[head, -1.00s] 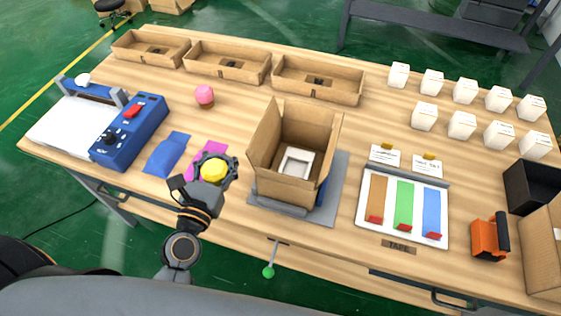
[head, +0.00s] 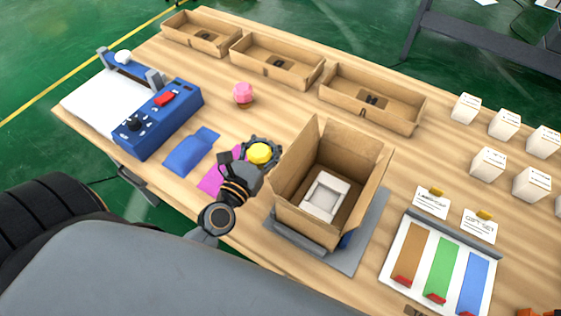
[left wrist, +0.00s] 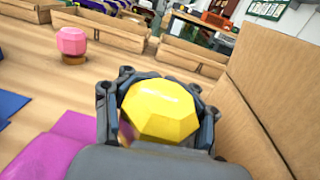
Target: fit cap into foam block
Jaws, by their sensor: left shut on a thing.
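A yellow faceted cap (head: 259,152) is held in my left gripper (head: 258,154), beside the left wall of the open cardboard box. In the left wrist view the yellow cap (left wrist: 160,108) sits between the two fingers of the left gripper (left wrist: 158,112). A white foam block (head: 325,197) with a recess lies inside the cardboard box (head: 290,207). The cap is outside the box, apart from the foam block. The box wall (left wrist: 270,90) rises close at the right in the left wrist view. My right gripper is not in view.
A pink cap (head: 243,93) stands behind the gripper. Magenta (head: 212,178) and blue (head: 190,152) pouches lie at left, near a blue sealing machine (head: 158,118). Shallow trays (head: 372,98) line the back. White boxes (head: 488,163) and a colour-striped board (head: 440,262) are at right.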

